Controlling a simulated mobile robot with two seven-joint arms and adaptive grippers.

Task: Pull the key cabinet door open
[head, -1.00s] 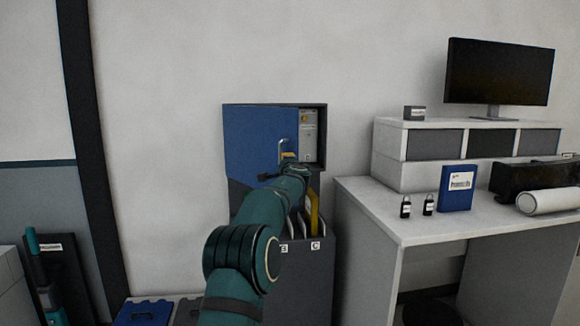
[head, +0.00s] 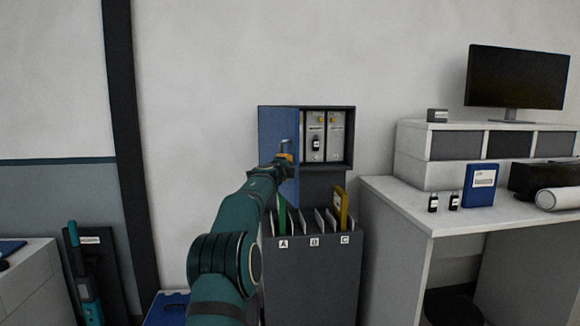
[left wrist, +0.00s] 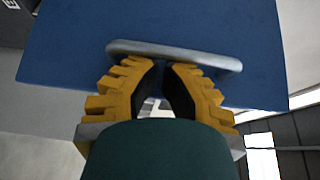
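The key cabinet (head: 351,135) is on the wall, its blue door (head: 278,130) hinged at the left and swung partly open. Its interior shows light panels with small yellow parts and a black tag. My left gripper (head: 284,162) is at the door's metal handle (head: 285,146). In the left wrist view, the handle (left wrist: 200,55) crosses the blue door (left wrist: 210,22). The yellow fingertips (left wrist: 163,67) are close together at the bar, with a narrow gap between them; they lie along the bar rather than clamped across it. My right gripper is out of view.
A dark file holder (head: 310,285) with slots marked A, B and C stands below the cabinet. To the right is a white desk (head: 400,205) with a blue box (head: 480,186), two small black padlocks and a monitor (head: 518,80). Bare wall lies left of the door.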

